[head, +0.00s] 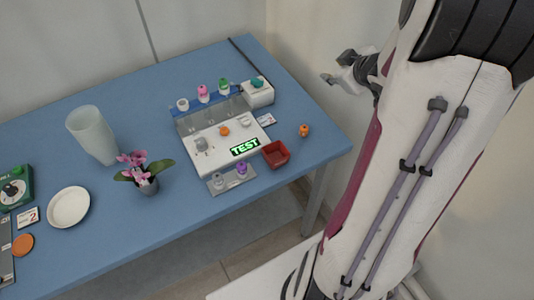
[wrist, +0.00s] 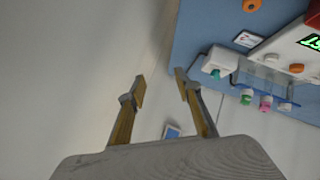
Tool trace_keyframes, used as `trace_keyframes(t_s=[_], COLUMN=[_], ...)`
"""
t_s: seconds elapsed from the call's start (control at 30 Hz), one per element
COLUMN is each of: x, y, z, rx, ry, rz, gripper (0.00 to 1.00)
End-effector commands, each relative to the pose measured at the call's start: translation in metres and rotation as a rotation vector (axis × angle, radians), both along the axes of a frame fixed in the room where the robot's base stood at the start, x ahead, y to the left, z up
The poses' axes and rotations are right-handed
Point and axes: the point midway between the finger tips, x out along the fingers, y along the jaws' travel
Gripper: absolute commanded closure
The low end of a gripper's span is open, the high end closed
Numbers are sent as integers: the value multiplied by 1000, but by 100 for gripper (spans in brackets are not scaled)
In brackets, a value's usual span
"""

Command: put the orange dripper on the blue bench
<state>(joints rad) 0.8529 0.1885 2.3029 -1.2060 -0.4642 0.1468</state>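A small orange dripper (head: 304,130) stands on the blue bench (head: 325,152), near its right end and right of the red tray. It also shows at the top edge of the wrist view (wrist: 251,5), partly cut off. My gripper (head: 342,76) is beyond the bench's right end, apart from the dripper. In the wrist view my gripper (wrist: 160,90) has its two fingers spread, with nothing between them.
A white device (head: 222,146) with a green TEST display and an orange knob (head: 224,131) stands mid-bench. Pink (head: 203,93), green and white drippers stand behind it, a purple one in front. A red tray (head: 276,154) sits beside it. A wall rises behind the bench.

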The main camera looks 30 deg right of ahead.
Motion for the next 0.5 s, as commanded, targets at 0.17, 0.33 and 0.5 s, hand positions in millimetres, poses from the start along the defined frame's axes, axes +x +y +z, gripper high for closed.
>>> trace_keyframes(t_s=[0.17, 0.33, 0.5], x=[3, -4, -17], y=[17, 37, 63], z=[35, 61, 82], rx=[-43, -53, -35], ry=[2, 7, 14], rz=[-83, -161, -229], gripper=[66, 66, 66])
